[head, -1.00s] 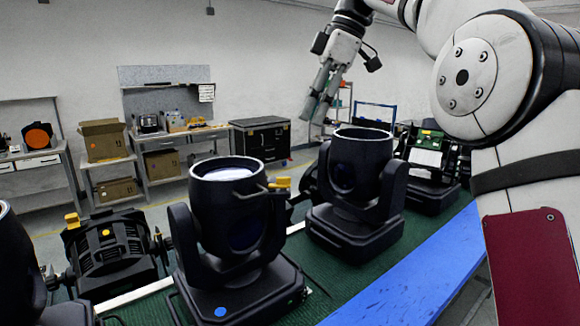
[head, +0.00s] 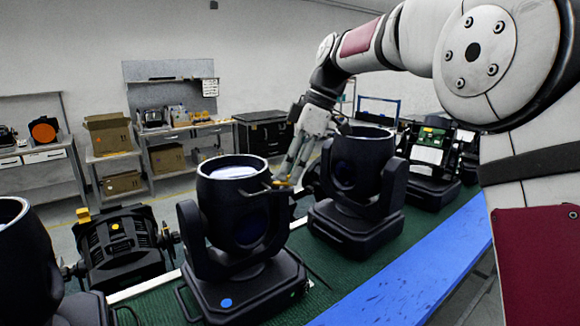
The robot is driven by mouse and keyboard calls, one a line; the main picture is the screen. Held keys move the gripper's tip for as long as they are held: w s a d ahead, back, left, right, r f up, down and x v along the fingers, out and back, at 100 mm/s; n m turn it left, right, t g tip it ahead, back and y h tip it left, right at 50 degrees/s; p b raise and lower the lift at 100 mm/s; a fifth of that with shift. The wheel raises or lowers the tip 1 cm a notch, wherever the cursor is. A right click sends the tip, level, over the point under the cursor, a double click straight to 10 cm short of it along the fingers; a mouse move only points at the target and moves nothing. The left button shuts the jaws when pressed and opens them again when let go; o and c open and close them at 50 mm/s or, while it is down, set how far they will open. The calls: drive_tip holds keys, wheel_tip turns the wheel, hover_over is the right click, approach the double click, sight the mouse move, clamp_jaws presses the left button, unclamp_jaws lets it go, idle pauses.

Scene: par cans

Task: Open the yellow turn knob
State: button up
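A yellow turn knob (head: 282,184) shows at the right side of the middle black par can (head: 240,216), just beyond the end of its dark side handle. My gripper (head: 289,172) points down behind that can, with its fingertips right at the knob and overlapping it in the picture. Its two pale fingers look apart, with a narrow gap. Whether they touch the knob cannot be told.
Another par can (head: 362,165) stands close to the right of my gripper, and a further one (head: 22,250) is cut off at the left edge. A blue strip (head: 415,270) runs along the front of the green bench. Shelves and boxes stand at the back.

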drive_tip(key=shift+a+f, duration=0.15)
drive_tip(key=shift+f, duration=0.15)
clamp_jaws()
